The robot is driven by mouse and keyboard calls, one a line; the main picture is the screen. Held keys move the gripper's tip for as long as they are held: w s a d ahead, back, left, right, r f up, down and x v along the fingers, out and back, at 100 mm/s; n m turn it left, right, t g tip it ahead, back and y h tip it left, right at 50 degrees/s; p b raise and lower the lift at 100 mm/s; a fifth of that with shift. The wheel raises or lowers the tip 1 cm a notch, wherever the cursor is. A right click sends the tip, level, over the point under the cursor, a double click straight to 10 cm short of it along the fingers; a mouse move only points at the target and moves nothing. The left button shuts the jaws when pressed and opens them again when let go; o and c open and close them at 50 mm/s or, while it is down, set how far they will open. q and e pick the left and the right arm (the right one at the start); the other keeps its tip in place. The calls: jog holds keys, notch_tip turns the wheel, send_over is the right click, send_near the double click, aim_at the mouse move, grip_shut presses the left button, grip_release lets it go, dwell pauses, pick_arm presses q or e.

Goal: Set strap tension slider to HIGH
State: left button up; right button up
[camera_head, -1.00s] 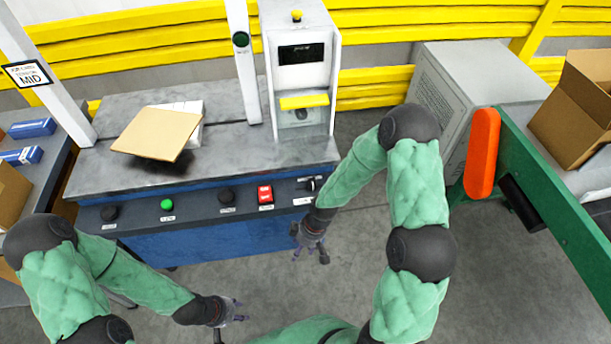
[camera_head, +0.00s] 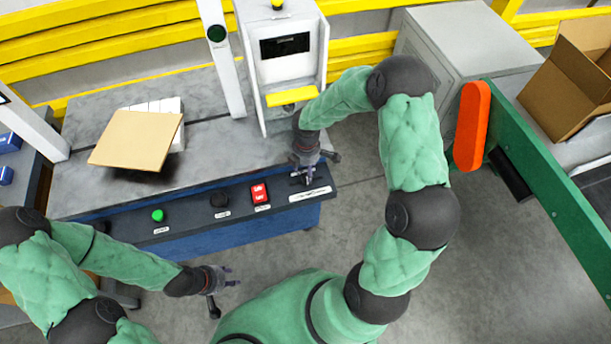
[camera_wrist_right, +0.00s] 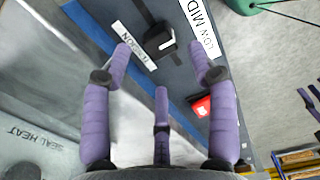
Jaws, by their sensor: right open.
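The strap tension slider is a black knob (camera_wrist_right: 160,42) in a dark slot, seen in the right wrist view. A white TENSION label (camera_wrist_right: 133,46) lies on one side of it and a scale label reading LOW MID (camera_wrist_right: 201,27) on the other; the rest of the scale is cut off. My right gripper (camera_head: 306,174) is over the right end of the control panel (camera_head: 185,222). In the wrist view its purple fingers (camera_wrist_right: 160,62) are open, with the knob beyond their tips, apparently not gripped. My left gripper (camera_head: 225,278) is open and empty, in front of the machine.
The panel also has a red switch (camera_head: 260,194), a green button (camera_head: 158,215) and a black knob (camera_head: 219,200). A cardboard sheet (camera_head: 135,139) lies on the worktop. A white post (camera_head: 222,60) and a white unit (camera_head: 286,65) stand behind. Grey floor is open in front.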

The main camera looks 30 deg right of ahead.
aim_at(306, 176)
notch_tip(306, 176, down, 6)
jog(key=shift+r+b, duration=0.1)
jog(key=shift+b, duration=0.5)
grip_shut()
